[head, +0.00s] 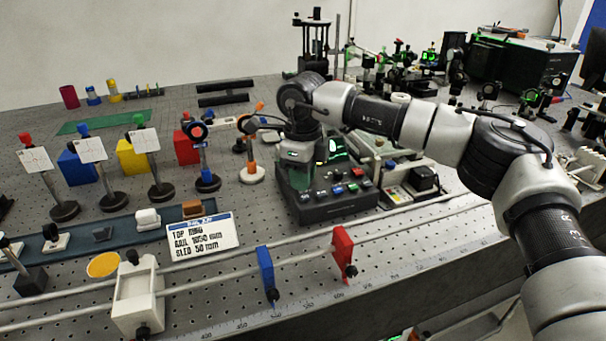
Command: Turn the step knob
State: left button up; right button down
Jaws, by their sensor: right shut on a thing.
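A dark control box (343,209) with a small green-lit screen (337,149) and rows of coloured buttons stands on the bench near the middle of the head view. My right arm reaches in from the right above it. My right gripper (301,163) points down at the back left part of the box and is shut on the step knob. The knob itself is hidden by the gripper and wrist. My left gripper is not in view.
An orange-and-white post (251,172) stands close left of the box. White cards on posts (90,150) stand further left. A rail with a white carriage (137,293), a blue plate (266,270) and a red plate (343,250) runs along the front. Optics crowd the back right.

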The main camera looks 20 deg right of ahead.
jog(key=shift+m, duration=0.4)
jog(key=c, duration=1)
grip_release()
jog(key=shift+r, duration=0.1)
notch_tip(320, 180, up, 11)
